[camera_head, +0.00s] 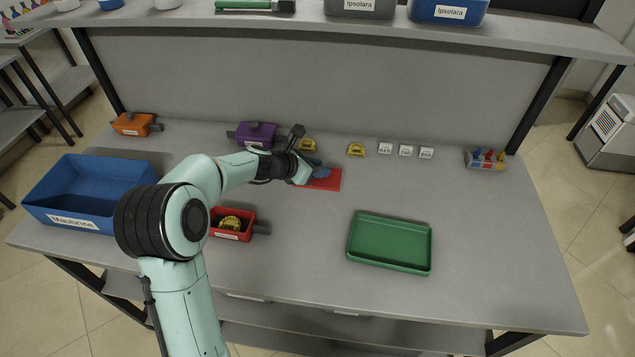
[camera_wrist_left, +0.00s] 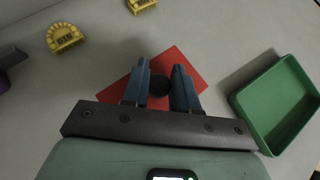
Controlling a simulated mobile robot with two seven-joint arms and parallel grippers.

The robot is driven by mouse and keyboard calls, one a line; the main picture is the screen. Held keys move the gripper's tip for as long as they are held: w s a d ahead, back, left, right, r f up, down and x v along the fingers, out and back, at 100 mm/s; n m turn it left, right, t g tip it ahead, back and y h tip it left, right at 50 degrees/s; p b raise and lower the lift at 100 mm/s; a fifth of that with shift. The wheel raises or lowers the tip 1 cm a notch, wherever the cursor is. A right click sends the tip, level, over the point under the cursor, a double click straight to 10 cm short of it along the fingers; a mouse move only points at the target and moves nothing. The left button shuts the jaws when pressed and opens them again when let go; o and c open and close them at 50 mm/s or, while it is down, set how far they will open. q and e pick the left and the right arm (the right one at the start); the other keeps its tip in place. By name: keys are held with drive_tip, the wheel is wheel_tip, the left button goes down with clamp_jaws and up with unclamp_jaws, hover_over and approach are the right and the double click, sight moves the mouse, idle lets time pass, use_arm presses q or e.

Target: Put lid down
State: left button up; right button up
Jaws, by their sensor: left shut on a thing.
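The lid is a flat red plate (camera_head: 328,182) with a dark knob, in the middle of the workbench. My left gripper (camera_head: 314,168) is above the lid. In the left wrist view the gripper's two blue fingers (camera_wrist_left: 162,68) are closed on the dark knob, with the red lid (camera_wrist_left: 188,58) showing around them. The lid is at or just above the bench surface; I cannot tell whether it touches. A red box (camera_head: 218,236) without a lid holds a yellow piece (camera_head: 231,223), to the left of and nearer than the gripper. My right gripper is not in view.
A green tray (camera_head: 390,262) stands right of the lid. A large blue bin (camera_head: 45,205) is at the left. Orange (camera_head: 131,123) and purple (camera_head: 256,131) boxes, yellow pieces (camera_head: 356,150) and white labelled blocks (camera_head: 406,150) line the back.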

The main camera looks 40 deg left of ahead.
sight(317, 180)
use_arm(q)
wheel_tip(317, 180, down, 4)
drive_tip(key=shift+s+f+b, duration=0.15)
drive_tip(key=shift+f+b, duration=0.1)
drive_tip(key=shift+b, duration=0.4)
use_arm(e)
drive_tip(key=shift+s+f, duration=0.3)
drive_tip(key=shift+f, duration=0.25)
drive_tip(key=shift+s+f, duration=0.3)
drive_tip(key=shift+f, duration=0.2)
use_arm(q)
drive_tip(key=shift+f, duration=0.2)
drive_tip(key=o, duration=1)
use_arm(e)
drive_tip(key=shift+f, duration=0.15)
use_arm(q)
drive_tip(key=shift+r, duration=0.15)
